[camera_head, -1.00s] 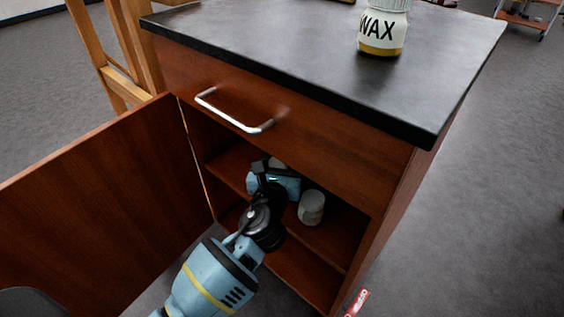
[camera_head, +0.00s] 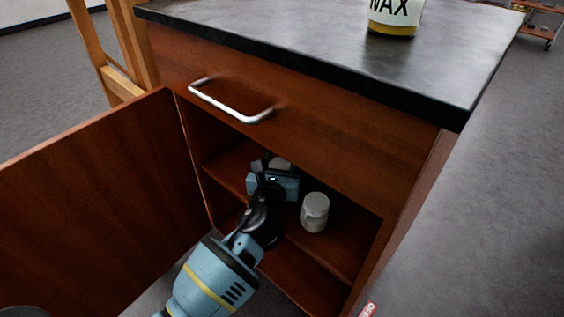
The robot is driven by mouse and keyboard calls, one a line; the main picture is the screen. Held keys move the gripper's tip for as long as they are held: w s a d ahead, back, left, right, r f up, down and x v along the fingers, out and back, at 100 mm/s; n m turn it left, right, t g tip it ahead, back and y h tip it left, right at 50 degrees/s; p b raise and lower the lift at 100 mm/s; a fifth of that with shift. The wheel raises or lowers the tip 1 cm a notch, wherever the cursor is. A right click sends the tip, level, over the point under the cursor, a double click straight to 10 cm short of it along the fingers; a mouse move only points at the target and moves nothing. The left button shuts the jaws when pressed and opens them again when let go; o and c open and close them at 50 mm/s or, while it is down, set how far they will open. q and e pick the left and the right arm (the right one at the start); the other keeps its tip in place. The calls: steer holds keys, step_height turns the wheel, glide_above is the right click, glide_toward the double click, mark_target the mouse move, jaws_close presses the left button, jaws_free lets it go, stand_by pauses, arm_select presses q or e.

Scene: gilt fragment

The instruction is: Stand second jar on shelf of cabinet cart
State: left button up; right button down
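The cabinet cart (camera_head: 300,145) stands open, its door (camera_head: 95,195) swung out to the left. One whitish jar (camera_head: 315,212) stands upright on the shelf (camera_head: 338,246) inside, right of my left gripper. My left gripper (camera_head: 273,170) reaches into the cabinet above the shelf, coming from the lower left. My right gripper is not in view.
A jar labelled WAX (camera_head: 393,15) stands on the dark cart top (camera_head: 300,45), cut off by the top edge of the view. The drawer handle (camera_head: 230,103) juts out above the opening. A wooden frame (camera_head: 120,50) stands behind left.

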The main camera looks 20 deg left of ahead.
arm_select(q)
steer(key=shift+r, duration=0.1)
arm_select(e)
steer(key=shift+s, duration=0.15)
arm_select(q)
steer(key=o, duration=0.9)
steer(key=shift+o, duration=1.4)
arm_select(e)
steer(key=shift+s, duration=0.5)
arm_select(q)
steer(key=shift+s, duration=0.15)
steer(key=s+p, duration=0.1)
steer(key=s, duration=0.2)
steer(key=s+d+p, duration=0.1)
steer(key=s, duration=0.3)
steer(key=s+d+p, duration=0.1)
steer(key=s, duration=0.2)
steer(key=shift+s+d+p, duration=0.1)
steer(key=shift+s+p, duration=0.2)
steer(key=shift+s, duration=0.05)
steer(key=shift+s+d, duration=0.1)
steer(key=shift+s, duration=0.3)
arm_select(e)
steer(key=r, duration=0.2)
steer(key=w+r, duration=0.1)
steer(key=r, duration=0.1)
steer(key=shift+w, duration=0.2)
